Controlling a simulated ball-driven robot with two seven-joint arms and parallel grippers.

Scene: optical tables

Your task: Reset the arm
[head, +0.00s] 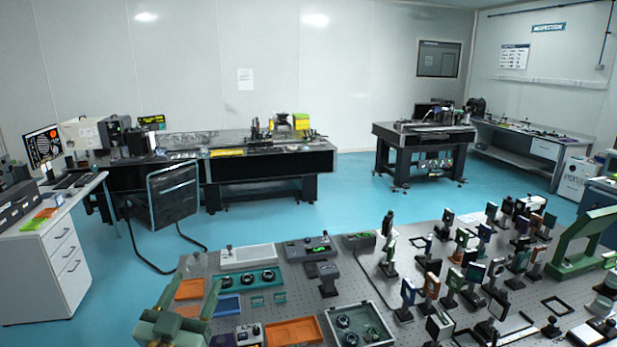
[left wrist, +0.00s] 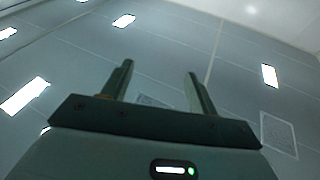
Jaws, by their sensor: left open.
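My left gripper (head: 190,288) shows at the lower left of the head view, above the near-left part of the optical table (head: 240,230). Its two green fingers point up and stand apart. In the left wrist view the same gripper (left wrist: 160,70) is open, with nothing between its fingers. Behind the fingers that view shows only pale wall or ceiling panels and bright lights. I do not see my right gripper in either view.
The near table holds orange trays (head: 292,332), a grey tray with round parts (head: 360,310), and many upright optic mounts on the right. A green arched stand (head: 580,232) rises at the right edge. Blue floor (head: 340,205) lies clear beyond the table.

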